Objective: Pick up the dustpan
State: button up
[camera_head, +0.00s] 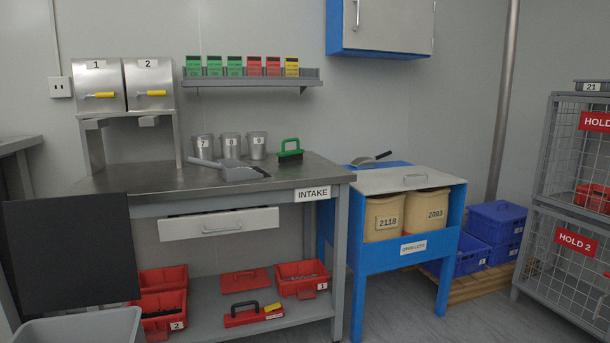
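A grey dustpan (228,173) lies on the metal top of the intake workbench (310,176), near its middle. Nothing visibly covers the dustpan. My gripper is not in view.
Three grey cups (230,147) stand behind the dustpan. A two-door dispenser (124,85) stands at the bench's left. A blue stand (400,262) with a grey scoop (362,161) on top is at right. A dark panel (68,255) blocks the lower left.

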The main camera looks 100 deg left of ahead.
aim_at(231, 170)
jog(key=u, duration=3.7)
jog(key=i, duration=1.65)
